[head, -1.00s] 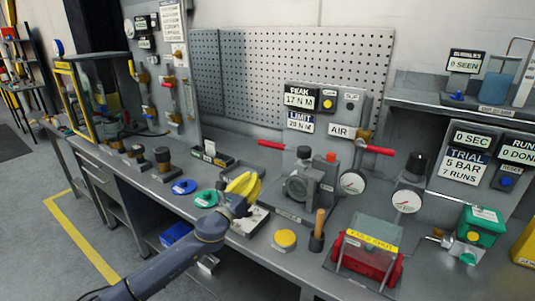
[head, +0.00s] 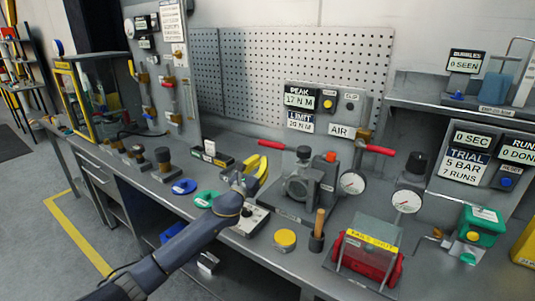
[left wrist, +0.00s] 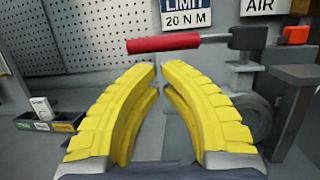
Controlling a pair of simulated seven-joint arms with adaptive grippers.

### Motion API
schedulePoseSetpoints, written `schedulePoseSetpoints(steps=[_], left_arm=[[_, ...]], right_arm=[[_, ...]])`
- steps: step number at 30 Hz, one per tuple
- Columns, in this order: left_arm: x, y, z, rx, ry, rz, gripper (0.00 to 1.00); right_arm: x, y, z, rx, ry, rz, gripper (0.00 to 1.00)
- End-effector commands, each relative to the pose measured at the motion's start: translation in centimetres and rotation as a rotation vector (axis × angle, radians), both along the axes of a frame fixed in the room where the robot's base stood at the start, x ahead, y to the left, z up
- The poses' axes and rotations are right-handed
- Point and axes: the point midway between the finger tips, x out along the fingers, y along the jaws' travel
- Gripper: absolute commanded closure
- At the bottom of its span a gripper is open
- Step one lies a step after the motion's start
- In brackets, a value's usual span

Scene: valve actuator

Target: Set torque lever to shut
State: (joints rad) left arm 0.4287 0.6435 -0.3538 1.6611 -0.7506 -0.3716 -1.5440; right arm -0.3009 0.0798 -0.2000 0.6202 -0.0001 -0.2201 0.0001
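The torque lever's red handle (head: 273,144) sticks out to the left from the grey valve actuator (head: 299,185) in the head view. In the left wrist view the red handle (left wrist: 163,42) lies level just beyond my fingertips, and its grey shaft runs right to the black block on the actuator. My left gripper (head: 261,158) has yellow fingers and is in front of the actuator, below the handle in the picture. In the left wrist view its tips (left wrist: 159,68) lean together with only a narrow gap and nothing between them. They look apart from the handle. My right gripper is out of view.
A second red handle (head: 374,149) stands right of the actuator, by a pressure gauge (head: 351,183). A wooden-handled tool (head: 319,223) and a yellow button (head: 285,239) are at the bench front. The pegboard (head: 300,75) closes off the back.

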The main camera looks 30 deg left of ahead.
Motion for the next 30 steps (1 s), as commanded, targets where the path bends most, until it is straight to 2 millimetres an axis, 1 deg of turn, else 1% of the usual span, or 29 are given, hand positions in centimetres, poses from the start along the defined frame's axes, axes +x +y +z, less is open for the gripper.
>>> schedulePoseSetpoints(steps=[1,6,12,18,30], left_arm=[[0.8,0.0,0.3,-0.001,-0.001,0.000,1.00],[2.9,-0.1,0.8,-0.003,0.000,-0.001,1.00],[4.5,-0.1,1.2,-0.002,0.000,-0.001,1.00],[5.2,-0.1,1.4,-0.002,0.000,-0.001,1.00],[5.3,0.0,1.4,-0.001,0.000,0.001,1.00]], right_arm=[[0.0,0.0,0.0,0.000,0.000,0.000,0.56],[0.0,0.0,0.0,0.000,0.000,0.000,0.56],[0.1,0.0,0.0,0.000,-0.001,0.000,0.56],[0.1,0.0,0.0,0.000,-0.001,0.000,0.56],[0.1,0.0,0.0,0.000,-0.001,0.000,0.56]])
